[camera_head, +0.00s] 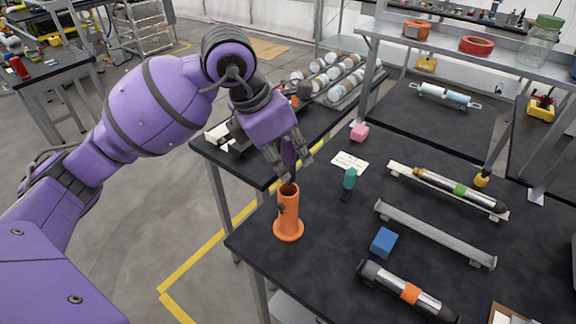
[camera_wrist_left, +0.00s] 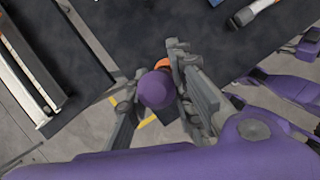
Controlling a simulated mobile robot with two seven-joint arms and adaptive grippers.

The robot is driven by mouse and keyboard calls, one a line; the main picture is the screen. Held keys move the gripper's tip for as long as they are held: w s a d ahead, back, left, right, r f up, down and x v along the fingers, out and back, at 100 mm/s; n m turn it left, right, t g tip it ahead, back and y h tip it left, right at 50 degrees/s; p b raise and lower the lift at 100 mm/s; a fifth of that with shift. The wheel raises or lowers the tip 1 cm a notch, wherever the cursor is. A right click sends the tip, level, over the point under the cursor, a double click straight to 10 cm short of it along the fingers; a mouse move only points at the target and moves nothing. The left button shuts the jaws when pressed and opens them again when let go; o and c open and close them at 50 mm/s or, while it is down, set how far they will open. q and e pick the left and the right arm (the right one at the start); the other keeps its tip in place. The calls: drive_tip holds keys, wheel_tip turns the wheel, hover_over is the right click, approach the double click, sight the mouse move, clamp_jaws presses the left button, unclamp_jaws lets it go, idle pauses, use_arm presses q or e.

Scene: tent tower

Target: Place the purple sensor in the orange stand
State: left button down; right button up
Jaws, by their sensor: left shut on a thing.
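The orange stand (camera_head: 288,215) stands upright on the dark table near its left corner, with its round mouth facing up. My left gripper (camera_head: 292,160) is just above the stand and is shut on the purple sensor (camera_head: 289,155), which hangs down between the fingers toward the mouth. In the left wrist view the sensor's round purple end (camera_wrist_left: 156,89) sits between the fingertips (camera_wrist_left: 150,100), and a bit of the orange stand (camera_wrist_left: 163,63) shows behind it. Whether the sensor's lower tip has entered the mouth is hard to tell. My right gripper does not show.
Right of the stand are a teal-topped item (camera_head: 349,180), a blue block (camera_head: 383,242), a silver cylinder with an orange band (camera_head: 408,293) and a grey rail (camera_head: 435,233). A pink block (camera_head: 359,132) lies farther back. A metal shelf (camera_head: 460,57) rises behind.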

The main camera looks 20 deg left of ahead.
use_arm(q)
wheel_tip(320, 180, down, 3)
drive_tip(key=shift+r, duration=0.2)
drive_tip(key=shift+s, duration=0.1)
drive_tip(key=shift+f, duration=0.65)
drive_tip(key=c, duration=1.5)
unclamp_jaws()
drive_tip(key=shift+c, duration=0.2)
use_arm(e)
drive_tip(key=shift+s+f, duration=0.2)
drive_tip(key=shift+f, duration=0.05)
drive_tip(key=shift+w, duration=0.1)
